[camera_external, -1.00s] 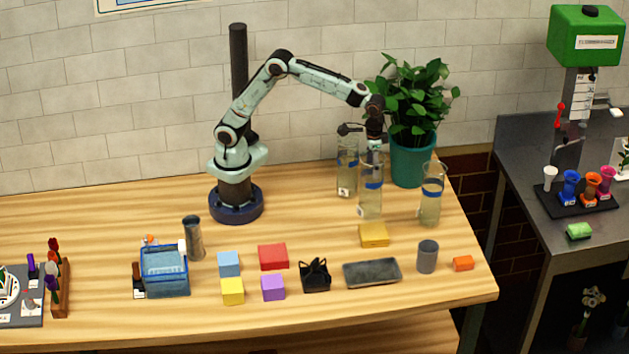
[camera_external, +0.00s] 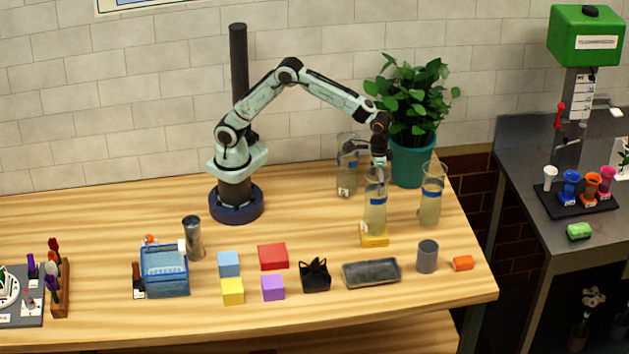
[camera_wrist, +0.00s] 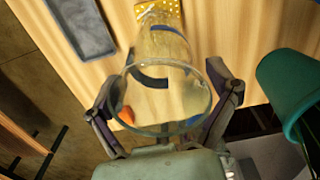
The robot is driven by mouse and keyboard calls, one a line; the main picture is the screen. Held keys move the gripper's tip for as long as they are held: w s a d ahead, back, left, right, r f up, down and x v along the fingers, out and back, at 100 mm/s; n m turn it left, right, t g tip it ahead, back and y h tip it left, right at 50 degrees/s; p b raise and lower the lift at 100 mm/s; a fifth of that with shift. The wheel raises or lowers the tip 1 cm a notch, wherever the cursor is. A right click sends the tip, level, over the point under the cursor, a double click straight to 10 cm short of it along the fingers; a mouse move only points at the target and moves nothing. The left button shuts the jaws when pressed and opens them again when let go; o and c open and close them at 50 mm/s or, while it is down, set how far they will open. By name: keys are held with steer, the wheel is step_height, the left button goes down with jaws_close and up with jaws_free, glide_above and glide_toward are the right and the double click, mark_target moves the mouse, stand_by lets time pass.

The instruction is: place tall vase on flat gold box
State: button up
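The tall vase (camera_external: 375,212) is clear glass with a blue band and pale liquid. It stands upright in my gripper (camera_external: 379,163), whose fingers are closed on both sides of its upper part. In the wrist view, the vase's rim (camera_wrist: 160,130) lies between the fingers of my gripper (camera_wrist: 165,98). The flat gold box (camera_external: 384,240) lies on the table directly under the vase, partly hidden by it. It also shows past the vase's base in the wrist view (camera_wrist: 160,8). I cannot tell whether base and box touch.
Similar glass vases stand behind left (camera_external: 346,180) and to the right (camera_external: 431,198). A potted plant (camera_external: 412,160) is close behind. In front are a grey tray (camera_external: 371,273), a grey cup (camera_external: 428,257) and an orange block (camera_external: 463,263). Coloured blocks lie to the left.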

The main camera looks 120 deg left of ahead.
stand_by(0.3)
step_height(320, 180, up, 12)
steer(key=s+d+r+m, duration=0.1)
steer(key=s+d+m, duration=0.1)
steer(key=s+d, duration=0.35)
steer(key=s+d+m, duration=0.2)
steer(key=s, duration=0.6)
steer(key=s+d+f+m, duration=0.1)
steer(key=s+f+m, duration=0.1)
steer(key=s, duration=0.5)
steer(key=s+d+f+m, duration=0.1)
steer(key=s+d+f, duration=0.1)
steer(key=s+f, duration=0.3)
steer(key=s, duration=0.3)
steer(key=shift+s+m+y, duration=0.3)
steer(key=shift+m+y, duration=0.1)
